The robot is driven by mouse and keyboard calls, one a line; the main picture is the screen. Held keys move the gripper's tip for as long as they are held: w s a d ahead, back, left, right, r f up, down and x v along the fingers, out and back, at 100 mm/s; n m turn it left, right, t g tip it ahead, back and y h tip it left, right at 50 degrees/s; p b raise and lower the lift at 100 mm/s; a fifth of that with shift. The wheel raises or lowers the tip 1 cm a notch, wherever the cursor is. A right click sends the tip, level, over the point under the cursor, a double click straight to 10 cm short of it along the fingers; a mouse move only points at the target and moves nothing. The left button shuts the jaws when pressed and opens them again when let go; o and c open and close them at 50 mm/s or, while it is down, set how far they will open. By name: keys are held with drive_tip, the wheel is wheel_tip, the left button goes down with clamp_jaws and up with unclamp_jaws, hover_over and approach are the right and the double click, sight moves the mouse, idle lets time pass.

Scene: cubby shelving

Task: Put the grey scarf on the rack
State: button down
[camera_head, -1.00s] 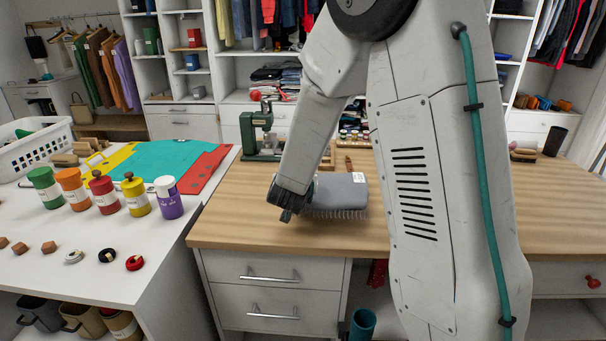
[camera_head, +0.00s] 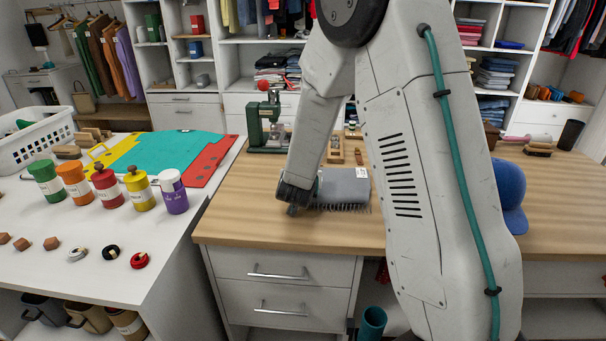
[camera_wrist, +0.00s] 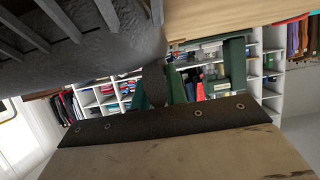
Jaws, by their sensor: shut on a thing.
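The grey scarf (camera_head: 347,183) is folded, with a fringe along its near edge and a small white label at its far right corner. It is at the front of the wooden counter in the head view; I cannot tell if it rests there or is just above it. My gripper (camera_head: 296,203) is shut on its left end, with the fingertips mostly hidden. In the wrist view the grey scarf (camera_wrist: 100,45) fills the upper left. A rack (camera_head: 88,22) with hanging garments stands at the back left; I cannot tell if it is the task's rack.
A green machine (camera_head: 262,125) stands behind the scarf on the counter (camera_head: 235,215). A blue cap (camera_head: 510,195) is to the right, partly behind my arm. The white table (camera_head: 60,285) at left holds coloured jars (camera_head: 105,188) and a white basket (camera_head: 35,140). Drawers (camera_head: 275,275) are below.

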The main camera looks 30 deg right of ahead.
drive_tip(key=shift+f, duration=0.15)
drive_tip(key=c, duration=1.5)
unclamp_jaws()
drive_tip(key=shift+o, duration=0.5)
drive_tip(key=shift+a, duration=0.15)
